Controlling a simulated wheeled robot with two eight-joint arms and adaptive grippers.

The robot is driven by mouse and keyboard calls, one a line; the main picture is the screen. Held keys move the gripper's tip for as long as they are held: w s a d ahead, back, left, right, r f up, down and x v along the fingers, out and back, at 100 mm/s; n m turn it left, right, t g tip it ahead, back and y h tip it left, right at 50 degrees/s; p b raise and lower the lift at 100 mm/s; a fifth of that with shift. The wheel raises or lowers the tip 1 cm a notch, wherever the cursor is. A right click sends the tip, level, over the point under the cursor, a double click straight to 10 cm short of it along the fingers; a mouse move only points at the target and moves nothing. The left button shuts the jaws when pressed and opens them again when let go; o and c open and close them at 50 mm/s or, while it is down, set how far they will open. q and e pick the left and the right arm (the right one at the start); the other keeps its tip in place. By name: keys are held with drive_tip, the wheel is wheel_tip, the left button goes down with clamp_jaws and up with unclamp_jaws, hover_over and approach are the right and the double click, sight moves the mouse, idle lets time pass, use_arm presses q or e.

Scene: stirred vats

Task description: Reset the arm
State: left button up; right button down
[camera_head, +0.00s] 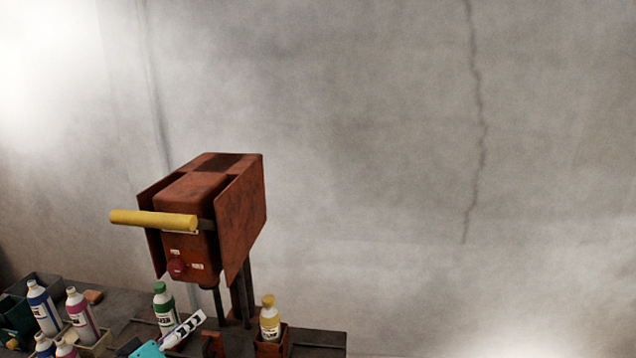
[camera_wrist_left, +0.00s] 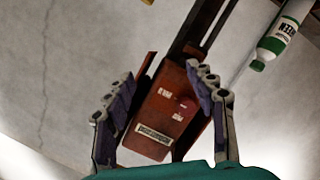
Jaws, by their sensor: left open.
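My left gripper (camera_head: 183,330) shows at the bottom of the head view, a teal body with a pale finger, in front of the rusty-red stirring machine (camera_head: 208,215). In the left wrist view my left gripper (camera_wrist_left: 160,72) has its two fingers spread apart. The red machine head (camera_wrist_left: 165,110) shows between and beyond them, with nothing held. That view is turned nearly upside down. The machine has a yellow handle (camera_head: 153,220) and a red button (camera_head: 177,268). My right gripper is in neither view.
A green-capped bottle (camera_head: 164,305) stands behind my left gripper; it also shows in the wrist view (camera_wrist_left: 278,38). Blue (camera_head: 43,308) and pink (camera_head: 82,315) bottles stand left. The wall side at right is clear.

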use_arm(q)
drive_tip(key=s+d+f+m+g+b, duration=0.25)
drive_tip(key=s+d+f+g, duration=0.2)
drive_tip(key=d+f, duration=0.5)
drive_tip(key=s+d+f+m+g+y+b, duration=0.1)
drive_tip(key=s+d+f, duration=0.1)
drive_tip(key=s, duration=0.3)
drive_tip(key=s+d+f+m+g+y, duration=0.2)
drive_tip(key=s+f, duration=0.1)
drive_tip(key=s, duration=0.3)
drive_tip(key=shift+s+d+b, duration=0.15)
drive_tip(key=shift+s+b, duration=0.15)
drive_tip(key=shift+b, duration=0.05)
drive_tip(key=shift+f, duration=0.1)
